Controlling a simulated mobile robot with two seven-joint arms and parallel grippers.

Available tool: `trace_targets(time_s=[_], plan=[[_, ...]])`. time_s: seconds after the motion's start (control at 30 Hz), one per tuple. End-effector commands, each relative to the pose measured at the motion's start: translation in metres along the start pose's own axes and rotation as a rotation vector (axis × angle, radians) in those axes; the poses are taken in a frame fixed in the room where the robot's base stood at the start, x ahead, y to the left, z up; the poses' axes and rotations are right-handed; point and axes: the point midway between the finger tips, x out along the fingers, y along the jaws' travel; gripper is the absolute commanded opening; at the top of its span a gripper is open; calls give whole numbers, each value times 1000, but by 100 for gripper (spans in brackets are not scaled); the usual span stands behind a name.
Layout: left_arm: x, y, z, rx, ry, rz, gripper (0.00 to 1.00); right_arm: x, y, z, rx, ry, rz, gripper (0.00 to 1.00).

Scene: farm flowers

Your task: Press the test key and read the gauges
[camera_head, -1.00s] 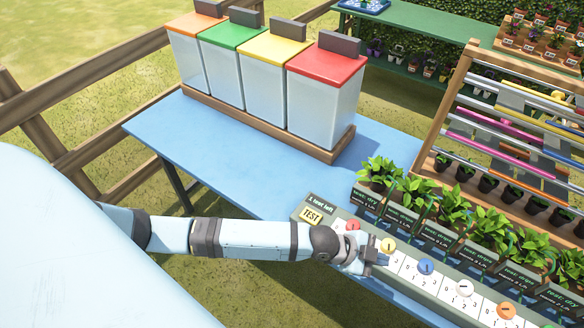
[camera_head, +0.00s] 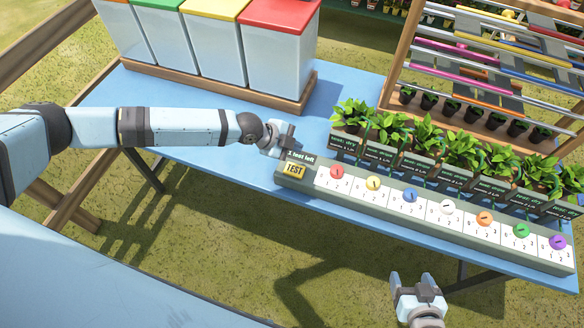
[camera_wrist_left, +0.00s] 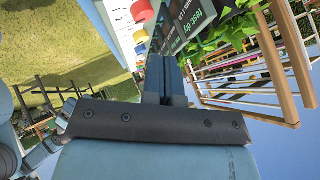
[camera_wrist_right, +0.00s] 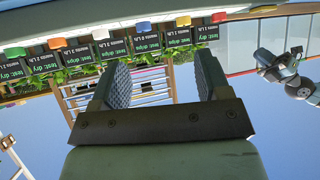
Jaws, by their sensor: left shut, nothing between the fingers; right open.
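The yellow TEST key (camera_head: 295,170) is at the left end of the long grey gauge panel (camera_head: 390,212). A small sign above it reads "1 test left". Along the panel are several white gauges with coloured knobs, from a red one (camera_head: 337,172) to a purple one (camera_head: 557,242); their needles are too small to read. My left gripper (camera_head: 285,140) is shut and empty, just above and behind the key, apart from it as far as I can see. My right gripper (camera_head: 418,284) is open and empty, in front of the panel's near side.
Potted plants with dark labels (camera_head: 345,142) stand behind the panel, some reading "test: dry" or "test: drips". Lidded bins (camera_head: 275,55) stand at the back left of the blue table (camera_head: 190,93). A wooden rack (camera_head: 392,62) with coloured bars is behind the plants.

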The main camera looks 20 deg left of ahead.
Motion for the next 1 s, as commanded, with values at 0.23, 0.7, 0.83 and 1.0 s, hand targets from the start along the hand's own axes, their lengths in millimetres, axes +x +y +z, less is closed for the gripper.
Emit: trace_targets(time_s=[0.23, 0.7, 0.83, 1.0], plan=[[2, 1, 1, -1, 1, 0, 0, 1, 0, 2, 0, 0, 0, 70], [38, 28, 28, -2, 0, 0, 0, 22, -4, 29, 3, 0, -12, 70], [52, 38, 37, -1, 2, -1, 0, 30, -6, 39, 3, 1, -18, 70], [61, 44, 44, -1, 2, -1, 0, 37, -9, 46, 2, 0, -26, 70]])
